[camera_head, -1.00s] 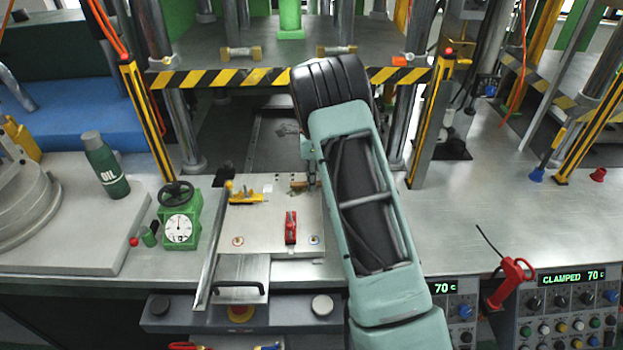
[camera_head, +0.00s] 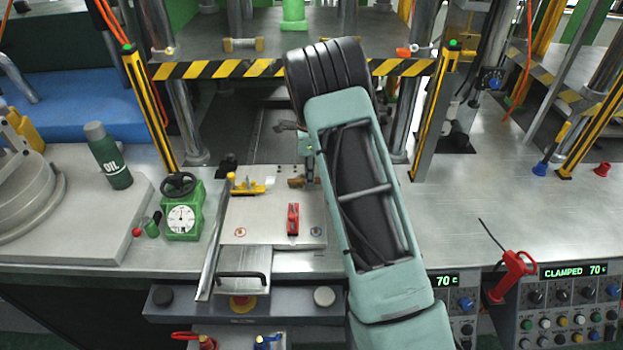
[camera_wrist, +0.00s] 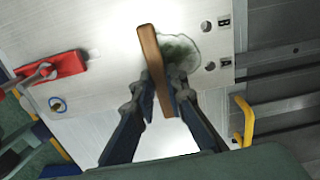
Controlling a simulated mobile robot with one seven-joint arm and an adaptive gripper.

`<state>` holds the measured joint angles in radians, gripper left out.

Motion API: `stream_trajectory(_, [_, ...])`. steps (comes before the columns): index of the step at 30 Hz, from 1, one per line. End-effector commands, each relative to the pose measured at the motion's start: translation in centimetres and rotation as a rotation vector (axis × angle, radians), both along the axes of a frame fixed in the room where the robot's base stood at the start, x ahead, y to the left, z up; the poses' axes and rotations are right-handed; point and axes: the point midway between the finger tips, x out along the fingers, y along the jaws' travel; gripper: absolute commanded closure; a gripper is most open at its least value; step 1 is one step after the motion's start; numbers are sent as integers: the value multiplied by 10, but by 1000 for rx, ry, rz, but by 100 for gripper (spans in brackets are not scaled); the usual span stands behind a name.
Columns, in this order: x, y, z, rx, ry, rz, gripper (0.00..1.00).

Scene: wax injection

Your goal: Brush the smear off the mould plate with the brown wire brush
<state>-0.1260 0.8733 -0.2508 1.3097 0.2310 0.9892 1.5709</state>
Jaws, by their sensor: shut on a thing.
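The brown wire brush (camera_wrist: 154,65) is between the fingers of my gripper (camera_wrist: 160,90), which is shut on it. In the wrist view the brush lies across the left part of a grey-green smear (camera_wrist: 183,54) on the pale metal mould plate (camera_wrist: 105,30). I cannot tell whether its bristles touch the plate. In the head view the brush (camera_head: 296,183) shows as a small brown shape below my gripper (camera_head: 309,172), over the far right part of the plate (camera_head: 262,212). The smear is not clear there.
A red clamp (camera_head: 293,218) stands on the plate, with a yellow clamp (camera_head: 246,185) at its far left. A green gauge (camera_head: 181,218) and oil bottle (camera_head: 108,158) stand left. Press columns and a striped beam (camera_head: 220,69) rise behind. The bench right of my arm is largely clear.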

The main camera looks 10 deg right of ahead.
Motion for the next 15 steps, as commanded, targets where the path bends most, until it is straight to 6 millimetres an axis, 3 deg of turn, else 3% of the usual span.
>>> stream_trajectory(6, [18,-4,2,-1,-2,0,100])
stream_trajectory(15, [31,-7,2,-1,-2,-1,100])
